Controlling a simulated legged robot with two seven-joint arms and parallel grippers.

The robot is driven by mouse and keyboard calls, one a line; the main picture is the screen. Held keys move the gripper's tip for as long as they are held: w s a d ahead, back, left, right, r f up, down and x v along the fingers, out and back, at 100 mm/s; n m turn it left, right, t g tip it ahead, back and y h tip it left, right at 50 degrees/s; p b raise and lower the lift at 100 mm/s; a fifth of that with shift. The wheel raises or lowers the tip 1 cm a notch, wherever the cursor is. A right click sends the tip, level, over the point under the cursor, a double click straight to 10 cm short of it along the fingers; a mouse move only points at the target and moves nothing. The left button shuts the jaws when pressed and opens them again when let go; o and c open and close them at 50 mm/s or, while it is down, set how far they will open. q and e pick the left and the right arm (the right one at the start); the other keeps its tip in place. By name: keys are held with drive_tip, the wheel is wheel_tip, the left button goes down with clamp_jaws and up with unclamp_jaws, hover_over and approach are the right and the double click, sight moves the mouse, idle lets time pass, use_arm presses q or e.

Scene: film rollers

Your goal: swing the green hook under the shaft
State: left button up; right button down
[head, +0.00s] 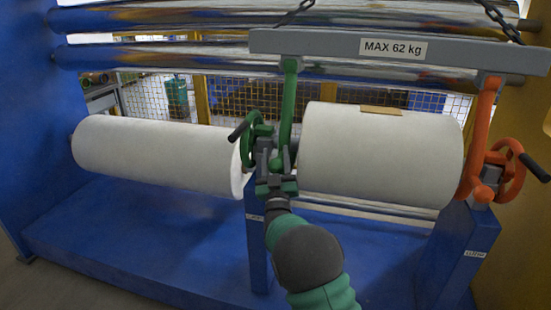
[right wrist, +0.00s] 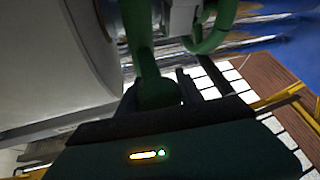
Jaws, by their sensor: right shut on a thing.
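The green hook (head: 288,105) hangs from the left part of a grey lifting beam (head: 320,42), beside the left end of the right white roll (head: 380,155). My right gripper (head: 275,172) is shut on the hook's lower part. The right wrist view shows the green hook (right wrist: 143,50) running down between my gripper's fingers (right wrist: 158,95). The shaft at this end of the roll is hidden behind the hook and my gripper, so I cannot tell whether the hook's tip lies under it. My left gripper is not in view.
An orange hook (head: 482,130) hangs at the roll's right end near an orange handwheel (head: 507,172). A green handwheel (head: 252,140) stands just left of my gripper. Another white roll (head: 155,155) lies at left. Blue posts (head: 460,250) rise below.

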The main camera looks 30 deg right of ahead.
drive_tip(key=c, duration=1.1)
unclamp_jaws()
drive_tip(key=shift+w+f, duration=0.1)
drive_tip(key=o, duration=0.3)
drive_tip(key=shift+w+d+f, duration=0.2)
drive_tip(key=shift+d+f, duration=0.05)
drive_tip(key=shift+s+a+r, duration=0.1)
drive_tip(key=shift+s, duration=0.1)
drive_tip(key=p+v, duration=0.1)
drive_tip(key=v, duration=1.5)
drive_tip(key=shift+s, duration=0.25)
drive_tip(key=shift+a, duration=0.15)
